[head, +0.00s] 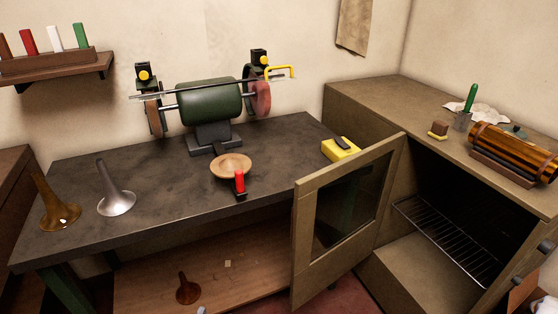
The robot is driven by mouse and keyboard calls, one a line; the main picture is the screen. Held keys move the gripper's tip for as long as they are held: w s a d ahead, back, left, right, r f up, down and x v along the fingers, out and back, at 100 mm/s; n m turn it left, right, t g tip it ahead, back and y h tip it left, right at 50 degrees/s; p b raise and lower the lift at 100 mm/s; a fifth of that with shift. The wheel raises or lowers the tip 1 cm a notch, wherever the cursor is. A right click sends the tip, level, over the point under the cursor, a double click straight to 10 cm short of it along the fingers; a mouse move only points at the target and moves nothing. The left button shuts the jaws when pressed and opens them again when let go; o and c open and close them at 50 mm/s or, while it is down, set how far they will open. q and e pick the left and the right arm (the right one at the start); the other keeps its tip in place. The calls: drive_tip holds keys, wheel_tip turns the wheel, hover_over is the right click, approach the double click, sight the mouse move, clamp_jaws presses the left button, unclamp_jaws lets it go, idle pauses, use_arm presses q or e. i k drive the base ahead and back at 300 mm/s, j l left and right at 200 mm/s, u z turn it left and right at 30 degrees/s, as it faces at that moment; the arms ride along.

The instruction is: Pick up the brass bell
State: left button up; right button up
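A brass-coloured bell (62,212) stands flared end down on the dark workbench (95,160), near its left end. A silver bell (116,200) stands to its right, also flared end down and apart from it. A smaller reddish-brown bell (187,291) stands on the wooden shelf (140,285) under the bench. Neither of my grippers shows in the head view. Nothing is seen touching the brass bell.
A green grinder (210,103) stands at the back of the bench. A wooden dish (231,164), a red-handled tool (239,182) and a yellow block (340,149) are on the bench. A glazed cabinet door (352,200) stands open at the right.

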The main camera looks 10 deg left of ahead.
sight(59, 215)
drive_tip(key=u, duration=1.75)
